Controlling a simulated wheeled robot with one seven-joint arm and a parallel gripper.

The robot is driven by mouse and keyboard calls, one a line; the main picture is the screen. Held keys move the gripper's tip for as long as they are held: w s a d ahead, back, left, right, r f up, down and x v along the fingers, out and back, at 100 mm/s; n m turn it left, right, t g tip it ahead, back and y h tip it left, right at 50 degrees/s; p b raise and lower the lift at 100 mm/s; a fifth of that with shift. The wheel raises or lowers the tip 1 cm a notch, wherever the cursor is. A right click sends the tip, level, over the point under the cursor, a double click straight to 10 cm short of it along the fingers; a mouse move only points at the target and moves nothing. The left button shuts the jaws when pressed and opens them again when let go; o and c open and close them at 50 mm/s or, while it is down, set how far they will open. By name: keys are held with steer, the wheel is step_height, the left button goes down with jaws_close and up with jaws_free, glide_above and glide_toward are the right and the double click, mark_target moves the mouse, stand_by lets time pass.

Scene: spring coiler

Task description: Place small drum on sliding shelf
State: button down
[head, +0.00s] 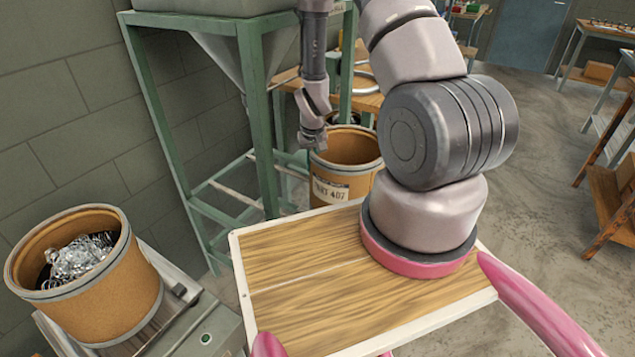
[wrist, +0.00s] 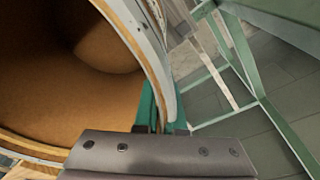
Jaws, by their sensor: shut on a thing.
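A brown open-topped drum (head: 330,189) with a label reading 407 stands beyond my arm in the head view. My gripper (head: 318,145) hangs down at its left rim. In the wrist view my gripper (wrist: 163,115) has its teal fingers on either side of the drum's rim and is shut on it. The drum's inside (wrist: 60,85) fills the left of that view and looks empty. The drum looks upright; its underside is hidden in the head view behind the wooden board. I cannot tell which surface is the sliding shelf.
A green frame (head: 258,110) with a grey hopper stands beside the drum. Another brown drum (head: 105,290) holding metal scrap sits on a scale at lower left. A wooden table (head: 368,100) is behind. Open floor (head: 545,130) lies to the right, with benches beyond.

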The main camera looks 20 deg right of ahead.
mark_target(311, 176)
steer(key=shift+a+f, duration=0.1)
steer(key=shift+f, duration=2.45)
steer(key=c, duration=1)
jaws_free()
steer(key=r, duration=0.4)
steer(key=s+r, duration=0.1)
steer(key=r, duration=0.7)
steer(key=shift+s+a+r, duration=0.1)
steer(key=shift+s+r, duration=0.05)
steer(key=shift+s, duration=0.2)
